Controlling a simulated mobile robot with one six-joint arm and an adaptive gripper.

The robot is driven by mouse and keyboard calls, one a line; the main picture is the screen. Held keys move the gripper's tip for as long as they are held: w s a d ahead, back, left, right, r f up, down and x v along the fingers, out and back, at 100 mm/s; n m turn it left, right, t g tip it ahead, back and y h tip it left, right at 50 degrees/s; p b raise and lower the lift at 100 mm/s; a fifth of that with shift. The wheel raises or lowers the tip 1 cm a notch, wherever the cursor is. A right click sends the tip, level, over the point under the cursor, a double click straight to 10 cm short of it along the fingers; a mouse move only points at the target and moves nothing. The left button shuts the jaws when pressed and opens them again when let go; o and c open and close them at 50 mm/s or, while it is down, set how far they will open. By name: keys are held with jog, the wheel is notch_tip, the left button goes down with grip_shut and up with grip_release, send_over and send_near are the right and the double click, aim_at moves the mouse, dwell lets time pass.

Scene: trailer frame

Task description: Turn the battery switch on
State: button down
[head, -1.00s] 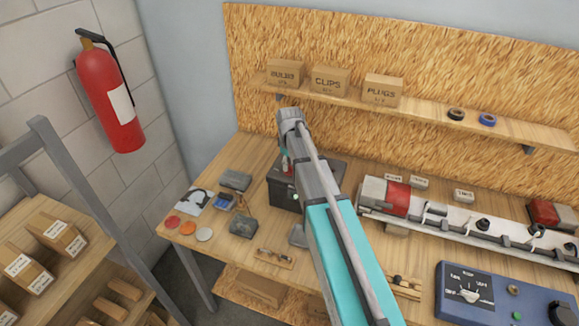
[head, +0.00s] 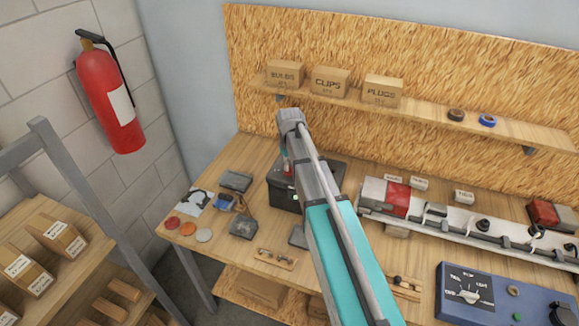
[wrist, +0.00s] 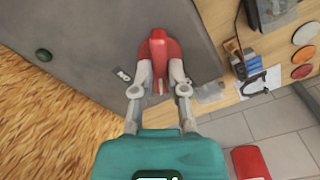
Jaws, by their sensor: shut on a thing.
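The battery switch is a red handle (wrist: 158,48) on the dark grey top of the battery box (wrist: 95,35). In the wrist view, my gripper (wrist: 158,82) is shut on the red handle, one finger on each side. In the head view, the battery box (head: 284,196) stands on the bench, partly behind my arm, and a little red of the switch (head: 286,168) shows beside my arm.
A dark round post (wrist: 43,55) stands on the box top. Left of the box on the bench are grey blocks (head: 243,226) and coloured discs (head: 188,229). Right are a long light bar (head: 460,218) and a blue test panel (head: 500,295). A shelf with cartons (head: 331,82) hangs behind.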

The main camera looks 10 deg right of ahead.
jog(key=shift+m, duration=2)
jog(key=shift+m, duration=4.1)
jog(key=c, duration=0.6)
grip_release()
jog(key=shift+o, duration=0.2)
